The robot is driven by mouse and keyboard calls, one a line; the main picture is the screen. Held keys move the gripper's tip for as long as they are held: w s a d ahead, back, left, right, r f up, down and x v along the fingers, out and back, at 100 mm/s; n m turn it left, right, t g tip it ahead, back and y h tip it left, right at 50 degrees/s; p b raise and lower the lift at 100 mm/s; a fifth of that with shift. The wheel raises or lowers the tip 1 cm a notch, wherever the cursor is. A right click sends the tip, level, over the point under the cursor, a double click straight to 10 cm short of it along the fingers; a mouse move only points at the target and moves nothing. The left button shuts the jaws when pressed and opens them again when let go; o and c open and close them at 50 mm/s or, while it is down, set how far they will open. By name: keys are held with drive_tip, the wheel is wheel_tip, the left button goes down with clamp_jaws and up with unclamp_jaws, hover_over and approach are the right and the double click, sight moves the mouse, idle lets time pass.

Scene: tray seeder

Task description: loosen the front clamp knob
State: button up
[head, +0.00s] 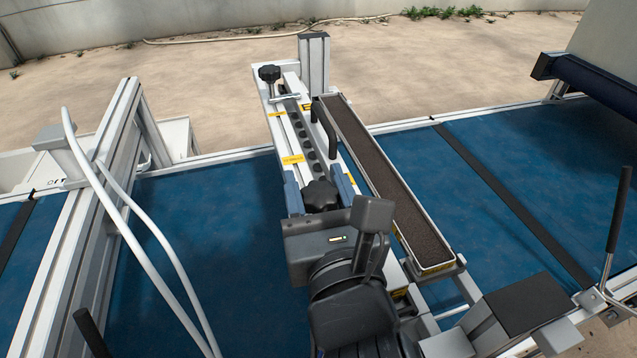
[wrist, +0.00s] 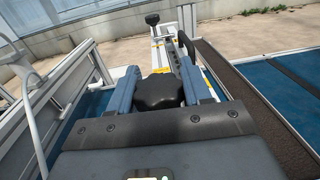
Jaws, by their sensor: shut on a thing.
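The front clamp knob (head: 321,195) is black and lobed, at the near end of the light metal seeder bar. It also shows in the wrist view (wrist: 160,92). My gripper (head: 319,184) has its two blue fingers on either side of this knob and is shut on it. In the wrist view, the fingers of my gripper (wrist: 157,80) flank the knob left and right. The knob's stem and underside are hidden by my gripper body and the knob itself. A second black knob (head: 269,73) stands at the far end of the bar, apart from my gripper.
A long soil-filled trough (head: 433,262) runs close along the right of the bar, with a black curved handle (head: 325,125) between. Blue conveyor belt (head: 210,215) lies below. A metal frame (head: 100,190) and white hoses (head: 125,225) stand left. A black-handled lever (head: 619,210) stands right.

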drive_tip(key=shift+a+n+y, duration=0.1)
drive_tip(key=shift+n+y, duration=0.4)
drive_tip(key=shift+y, duration=0.2)
drive_tip(key=o, duration=1)
drive_tip(key=shift+c, duration=0.2)
drive_tip(key=shift+b+v, duration=0.8)
drive_tip(key=shift+v, duration=3.1)
